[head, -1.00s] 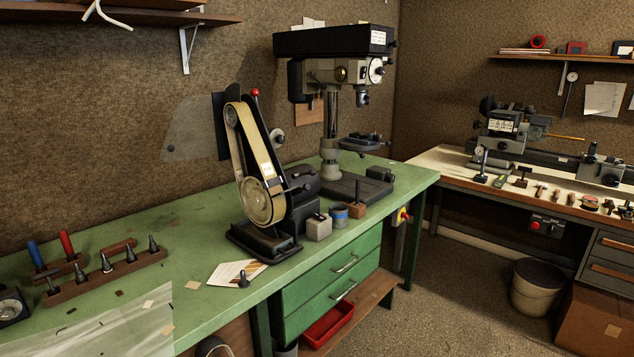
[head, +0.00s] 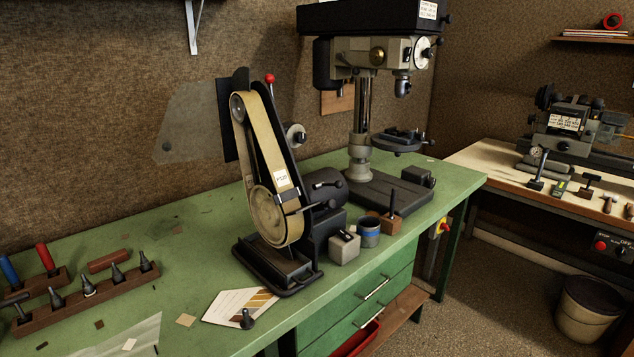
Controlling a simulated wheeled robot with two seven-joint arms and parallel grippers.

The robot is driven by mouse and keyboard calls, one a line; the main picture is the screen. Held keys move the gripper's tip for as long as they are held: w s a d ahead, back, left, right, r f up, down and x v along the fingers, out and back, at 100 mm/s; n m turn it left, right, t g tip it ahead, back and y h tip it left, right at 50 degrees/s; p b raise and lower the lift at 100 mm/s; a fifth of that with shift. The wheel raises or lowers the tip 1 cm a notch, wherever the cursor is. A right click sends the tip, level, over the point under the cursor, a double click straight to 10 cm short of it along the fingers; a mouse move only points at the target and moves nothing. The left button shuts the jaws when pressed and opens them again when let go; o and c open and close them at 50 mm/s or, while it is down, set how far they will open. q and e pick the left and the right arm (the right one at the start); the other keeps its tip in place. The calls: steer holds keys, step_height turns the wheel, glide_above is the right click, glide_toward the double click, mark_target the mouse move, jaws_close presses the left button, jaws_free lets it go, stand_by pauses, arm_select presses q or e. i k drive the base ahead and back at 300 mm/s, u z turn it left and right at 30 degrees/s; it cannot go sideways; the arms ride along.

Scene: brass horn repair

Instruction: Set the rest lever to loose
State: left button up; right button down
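A belt grinder (head: 262,175) stands on the green bench, with a tan belt running over a small upper wheel and a large lower wheel. A small dark rest (head: 293,208) sticks out across the front of the belt. A lever with a red ball knob (head: 270,78) stands upright behind the top of the belt. I cannot tell which part is the rest lever, or whether it is set loose or tight. Neither of my grippers is in view.
A drill press (head: 362,110) stands behind the grinder. A grey block (head: 344,246), a blue-banded cup (head: 369,231) and a card (head: 236,306) lie near the front edge. A wooden tool rack (head: 92,299) is at left. The bench (head: 190,262) between rack and grinder is mostly clear.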

mark_target(338, 184)
steer(key=u, duration=0.05)
steer(key=k, duration=0.6)
steer(key=z, duration=0.55)
steer(key=i, duration=1.15)
steer(key=u, duration=0.3)
